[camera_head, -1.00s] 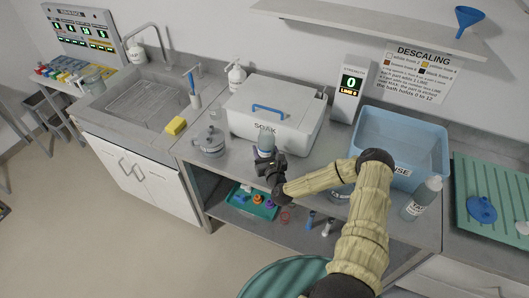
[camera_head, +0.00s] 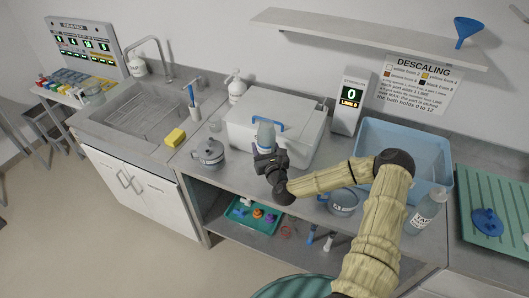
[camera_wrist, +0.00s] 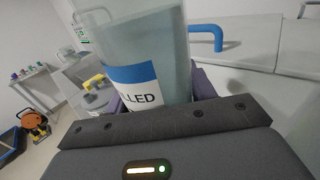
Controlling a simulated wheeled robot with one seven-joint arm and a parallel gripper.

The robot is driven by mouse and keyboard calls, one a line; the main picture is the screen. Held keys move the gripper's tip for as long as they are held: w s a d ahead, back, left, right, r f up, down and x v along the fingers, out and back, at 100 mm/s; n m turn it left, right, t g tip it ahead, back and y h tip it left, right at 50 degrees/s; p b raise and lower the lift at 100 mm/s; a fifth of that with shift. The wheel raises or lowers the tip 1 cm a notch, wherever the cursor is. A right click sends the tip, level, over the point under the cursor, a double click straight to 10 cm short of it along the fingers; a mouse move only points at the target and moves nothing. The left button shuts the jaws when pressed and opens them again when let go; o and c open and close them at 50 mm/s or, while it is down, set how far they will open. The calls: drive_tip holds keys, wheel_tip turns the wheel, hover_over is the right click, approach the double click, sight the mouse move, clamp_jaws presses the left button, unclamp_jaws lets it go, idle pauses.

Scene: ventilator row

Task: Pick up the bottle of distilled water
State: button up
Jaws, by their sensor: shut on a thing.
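The bottle of distilled water (camera_head: 266,135) is in my gripper (camera_head: 268,156), upright or nearly so, in front of the white SOAK box. In the wrist view the clear bottle (camera_wrist: 148,45) rises between the jaws. Its white label with a blue band shows the letters "LLED". My gripper is shut on the bottle. The jaws hide its lower part, and its base is not clearly seen. In the head view it appears above the counter.
The SOAK box (camera_head: 300,125) with a blue handle stands close behind. A clear lidded pot (camera_head: 208,154) is to the left, a clear jar (camera_head: 343,203) to the right. A blue RINSE tub (camera_head: 445,165) and another labelled bottle (camera_head: 424,212) stand at the right.

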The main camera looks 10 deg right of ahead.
drive_tip(key=shift+r, duration=0.5)
idle(0.5)
